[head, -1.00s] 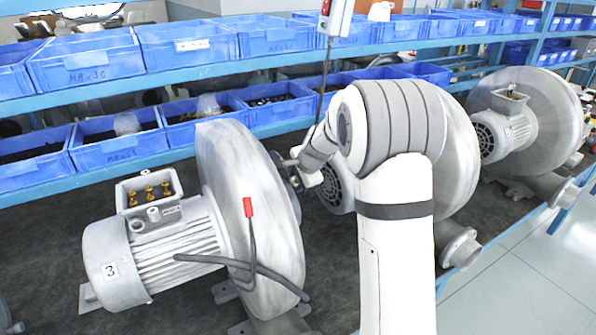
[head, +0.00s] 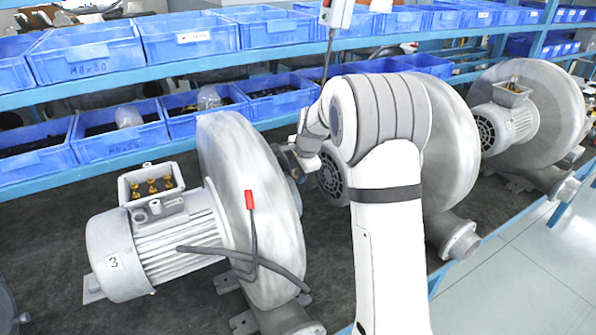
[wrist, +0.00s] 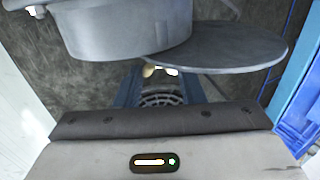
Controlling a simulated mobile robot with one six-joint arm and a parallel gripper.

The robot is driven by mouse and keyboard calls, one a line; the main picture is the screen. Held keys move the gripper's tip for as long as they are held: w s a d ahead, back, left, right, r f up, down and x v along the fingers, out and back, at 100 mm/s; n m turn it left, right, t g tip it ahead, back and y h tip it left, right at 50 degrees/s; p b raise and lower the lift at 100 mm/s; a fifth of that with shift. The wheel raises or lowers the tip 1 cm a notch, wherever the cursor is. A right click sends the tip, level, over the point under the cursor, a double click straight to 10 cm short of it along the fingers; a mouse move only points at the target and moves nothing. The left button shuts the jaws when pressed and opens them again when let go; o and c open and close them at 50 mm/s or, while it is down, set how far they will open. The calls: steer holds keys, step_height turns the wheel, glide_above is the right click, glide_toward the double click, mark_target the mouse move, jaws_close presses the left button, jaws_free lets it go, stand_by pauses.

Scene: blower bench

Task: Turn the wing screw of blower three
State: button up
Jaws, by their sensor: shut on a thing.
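Blower three (head: 250,190), a grey blower with a round housing, stands at the left of the bench. Its ribbed motor (head: 125,255) carries a "3" label. My gripper (head: 292,155) is at the right side of this housing, near its upper edge, and the fingers are small and partly hidden there. In the wrist view a grey round collar (wrist: 130,35) and a flat grey disc (wrist: 225,48) lie ahead of my gripper (wrist: 155,76). A small brass-coloured bit (wrist: 148,71) shows at the fingertips, seemingly the wing screw. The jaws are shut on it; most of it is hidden.
Another blower (head: 455,150) stands close behind my arm, and one more (head: 550,110) farther right. Blue bins (head: 120,130) line the shelves behind. Floor (head: 500,265) is open at the right.

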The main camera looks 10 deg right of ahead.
steer(key=o, duration=1)
steer(key=shift+r, duration=0.1)
steer(key=b+v, duration=0.2)
steer(key=v, duration=0.5)
steer(key=shift+s+r, duration=0.15)
steer(key=shift+r, duration=0.15)
